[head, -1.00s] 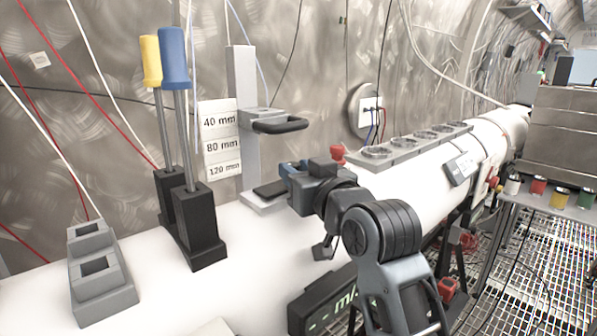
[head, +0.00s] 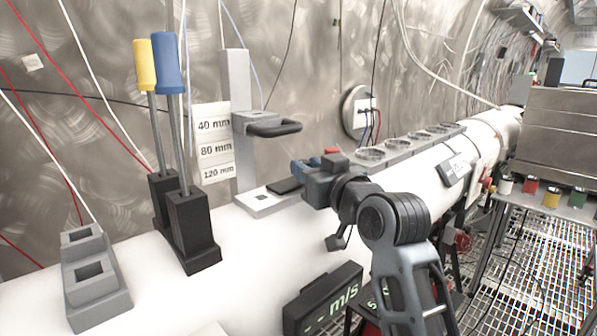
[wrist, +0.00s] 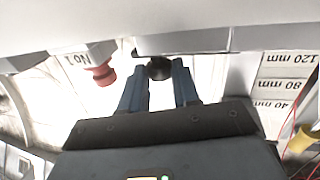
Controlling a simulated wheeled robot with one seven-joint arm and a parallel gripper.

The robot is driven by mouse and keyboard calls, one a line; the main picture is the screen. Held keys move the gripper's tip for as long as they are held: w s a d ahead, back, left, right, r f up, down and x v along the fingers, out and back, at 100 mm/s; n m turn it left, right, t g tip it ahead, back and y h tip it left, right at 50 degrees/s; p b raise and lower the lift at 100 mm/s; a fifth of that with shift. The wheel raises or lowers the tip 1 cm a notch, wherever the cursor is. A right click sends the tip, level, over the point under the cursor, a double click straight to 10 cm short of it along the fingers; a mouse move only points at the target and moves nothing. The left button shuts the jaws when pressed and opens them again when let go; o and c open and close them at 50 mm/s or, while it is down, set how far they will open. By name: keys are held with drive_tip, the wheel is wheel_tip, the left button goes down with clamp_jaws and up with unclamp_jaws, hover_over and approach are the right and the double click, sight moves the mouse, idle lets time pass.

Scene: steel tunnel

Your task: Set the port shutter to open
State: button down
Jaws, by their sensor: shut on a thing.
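The port shutter is a dark flat slide (head: 286,186) on a pale base plate (head: 262,206) at the foot of the grey post. A small dark square port (head: 258,198) shows uncovered to the left of the slide. My gripper (head: 302,171) is at the slide's right end, its blue fingers partly hidden by my wrist in the head view. In the wrist view my gripper (wrist: 160,85) is shut on a round black knob (wrist: 160,68), with one blue finger on each side. The knob sits against a grey edge.
A red knob (wrist: 101,74) stands close beside my gripper in the wrist view. The post (head: 236,110) carries a black handle (head: 274,129) above the plate. Yellow- and blue-handled tools (head: 166,65) stand in black blocks at left. Round cups (head: 405,143) line a rail at right.

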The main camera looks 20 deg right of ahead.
drive_tip(key=shift+d, duration=0.25)
drive_tip(key=c, duration=0.8)
unclamp_jaws()
drive_tip(key=shift+s+d+b, duration=0.2)
drive_tip(key=shift+s+b, duration=0.4)
drive_tip(key=shift+s, duration=3.25)
